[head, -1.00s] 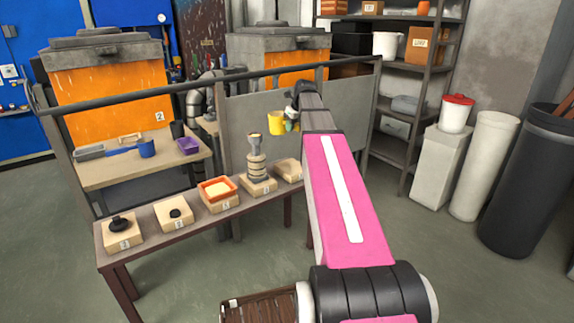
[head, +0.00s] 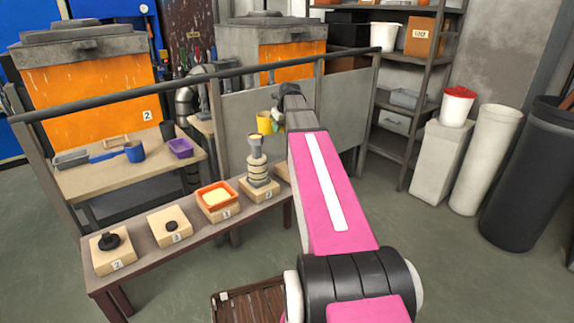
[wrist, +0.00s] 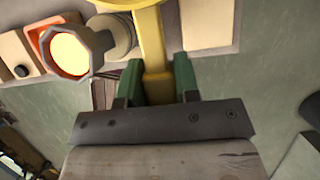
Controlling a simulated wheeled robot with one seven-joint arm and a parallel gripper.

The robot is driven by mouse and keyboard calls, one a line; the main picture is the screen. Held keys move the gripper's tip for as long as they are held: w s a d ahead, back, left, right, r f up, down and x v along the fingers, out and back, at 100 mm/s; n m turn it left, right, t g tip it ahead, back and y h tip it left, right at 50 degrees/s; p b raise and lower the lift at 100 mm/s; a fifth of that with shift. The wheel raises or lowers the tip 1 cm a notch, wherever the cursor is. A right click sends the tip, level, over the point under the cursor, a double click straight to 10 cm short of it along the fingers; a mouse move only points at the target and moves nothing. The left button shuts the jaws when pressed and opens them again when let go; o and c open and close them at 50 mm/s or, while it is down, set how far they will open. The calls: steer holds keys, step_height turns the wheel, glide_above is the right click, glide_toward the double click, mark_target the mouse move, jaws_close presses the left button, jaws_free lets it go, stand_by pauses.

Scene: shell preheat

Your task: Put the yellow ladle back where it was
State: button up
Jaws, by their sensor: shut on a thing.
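The yellow ladle (head: 264,122) is held in my gripper, in front of the grey panel and above the right part of the bench in the head view. In the wrist view my gripper (wrist: 159,85) has its green fingers shut on both sides of the ladle's yellow handle (wrist: 153,55). The bowl is at the top edge and partly cut off.
A dark bench (head: 152,257) carries several wooden blocks, an orange tray (head: 216,194) and a stacked grey post (head: 257,165). The post stands close to the ladle. Behind a rail, a table (head: 90,185) holds a blue ladle (head: 134,151) and a purple tray (head: 180,147).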

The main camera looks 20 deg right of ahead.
step_height(320, 180, down, 8)
steer(key=f, duration=0.1)
steer(key=shift+d+f, duration=2.7)
steer(key=shift+d, duration=0.15)
steer(key=shift+d+f, duration=2.65)
steer(key=shift+d, duration=0.2)
steer(key=o, duration=1)
